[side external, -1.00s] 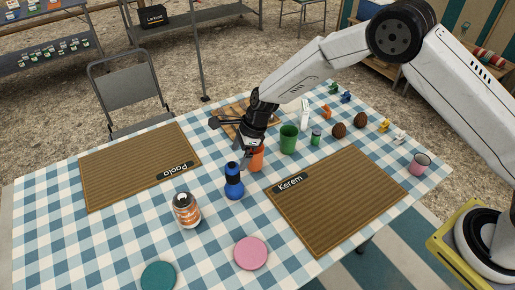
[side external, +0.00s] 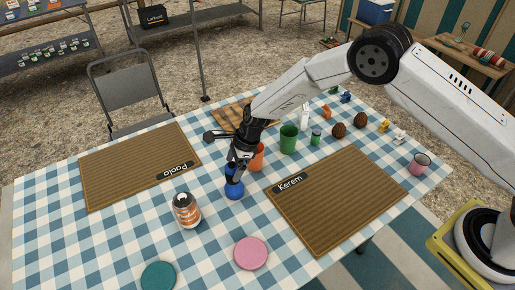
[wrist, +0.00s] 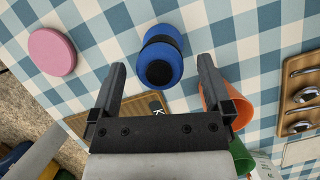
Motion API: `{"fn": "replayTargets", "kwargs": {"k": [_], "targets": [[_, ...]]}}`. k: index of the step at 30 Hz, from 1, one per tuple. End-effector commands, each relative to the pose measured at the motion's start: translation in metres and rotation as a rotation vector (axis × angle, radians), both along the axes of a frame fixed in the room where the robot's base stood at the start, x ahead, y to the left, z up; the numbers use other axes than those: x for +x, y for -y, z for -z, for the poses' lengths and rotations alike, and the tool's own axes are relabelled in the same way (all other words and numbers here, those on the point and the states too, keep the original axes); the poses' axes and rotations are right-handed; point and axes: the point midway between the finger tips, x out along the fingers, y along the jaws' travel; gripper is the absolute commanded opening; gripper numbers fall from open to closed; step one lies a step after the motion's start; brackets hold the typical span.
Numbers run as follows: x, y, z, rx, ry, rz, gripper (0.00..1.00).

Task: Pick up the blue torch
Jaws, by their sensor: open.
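The blue torch (side external: 234,188) stands upright on the checked tablecloth, left of the mat labelled Kerem. Its upper part is hidden behind my gripper (side external: 236,172) in the side view. In the wrist view the torch (wrist: 162,56) shows from above, with a black middle and end, just beyond the fingertips and roughly centred between them. My gripper (wrist: 163,62) is open, with its two dark fingers apart and nothing between them.
An orange cup (side external: 257,158) stands close behind and right of the torch, near one finger in the wrist view. A green cup (side external: 288,139) is farther right.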

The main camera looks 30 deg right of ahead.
Motion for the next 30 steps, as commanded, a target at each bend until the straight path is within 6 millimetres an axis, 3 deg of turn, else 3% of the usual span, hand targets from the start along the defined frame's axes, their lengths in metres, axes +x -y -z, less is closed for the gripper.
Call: {"fn": "replayTargets", "kwargs": {"k": [10,26,27,30], "targets": [[0.003,-0.011,0.026,0.001,0.000,0.000,1.00],[0.003,-0.012,0.027,0.001,0.002,-0.001,1.00],[0.003,-0.012,0.027,0.001,0.002,-0.001,0.97],[0.003,-0.012,0.027,0.001,0.002,-0.001,0.65]]}}
